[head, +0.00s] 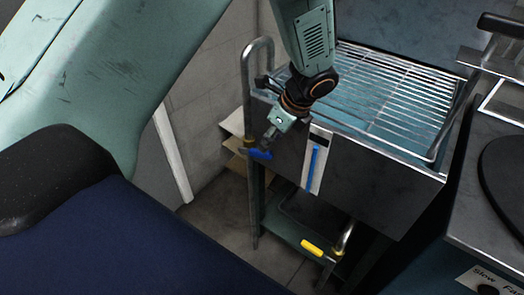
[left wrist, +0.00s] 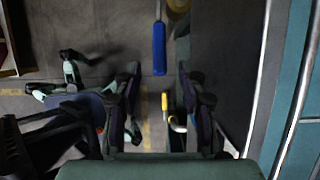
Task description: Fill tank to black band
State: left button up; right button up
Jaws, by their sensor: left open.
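The tank (head: 395,180) is a dark metal box with a wire rack over its open top and bluish water below the rack. Its front gauge (head: 307,184) is a pale upright strip with a blue column (head: 315,168). The column's top stands just under the black band (head: 320,141). A blue valve handle (head: 260,154) is at the tank's front left, by the standing pipe. My left gripper (head: 269,138) is open right at this handle. In the left wrist view, the blue handle (left wrist: 160,48) points down between and beyond the open fingers (left wrist: 158,82). My right gripper is not seen.
A yellow-handled valve (head: 313,248) sits low under the tank; it also shows in the left wrist view (left wrist: 165,102). A bent metal pipe (head: 247,90) rises at the tank's left. A dark counter with a round black plate (head: 505,175) stands at right.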

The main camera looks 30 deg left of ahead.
aim_at(254, 153)
pick_arm(q)
jog(key=b+x, duration=0.2)
jog(key=x, duration=0.4)
jog(key=shift+s, duration=0.1)
jog(key=shift+a+f, duration=0.2)
jog(key=shift+f, duration=0.25)
jog(key=shift+a+f, duration=0.1)
jog(key=shift+a, duration=0.05)
jog(key=shift+c, duration=0.3)
grip_shut()
